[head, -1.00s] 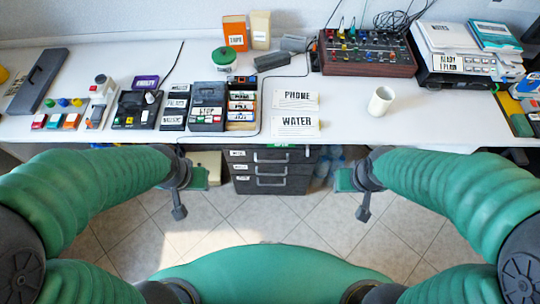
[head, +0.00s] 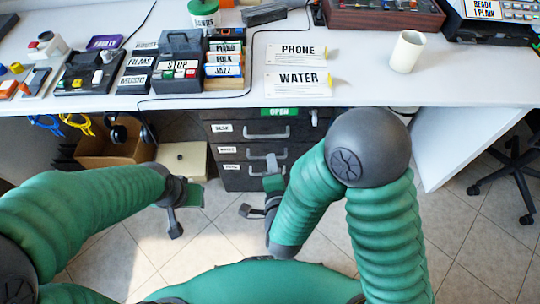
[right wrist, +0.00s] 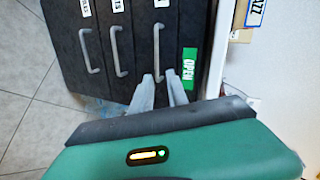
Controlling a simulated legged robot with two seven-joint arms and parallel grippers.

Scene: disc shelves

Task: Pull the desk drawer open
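The dark desk drawer unit (head: 231,178) stands under the desk, with three drawers, each with a grey bar handle. The top drawer handle (head: 266,134) sits below a green OPEN label (head: 279,112). The drawers look shut. My right gripper (head: 271,160) is in front of the unit, low near the lower handles in the head view. In the right wrist view its two grey fingers (right wrist: 160,88) are apart and empty, pointing at the drawer fronts beside the top handle (right wrist: 160,42). Contact cannot be told. My left gripper (head: 194,194) hangs left of the unit; its fingers are not clear.
The white desktop (head: 370,85) overhangs the drawers and carries PHONE and WATER cards, a white mug (head: 407,51) and several devices. A cardboard box (head: 100,145) and a beige box (head: 182,160) stand left of the unit. A desk side panel (head: 455,145) is at right.

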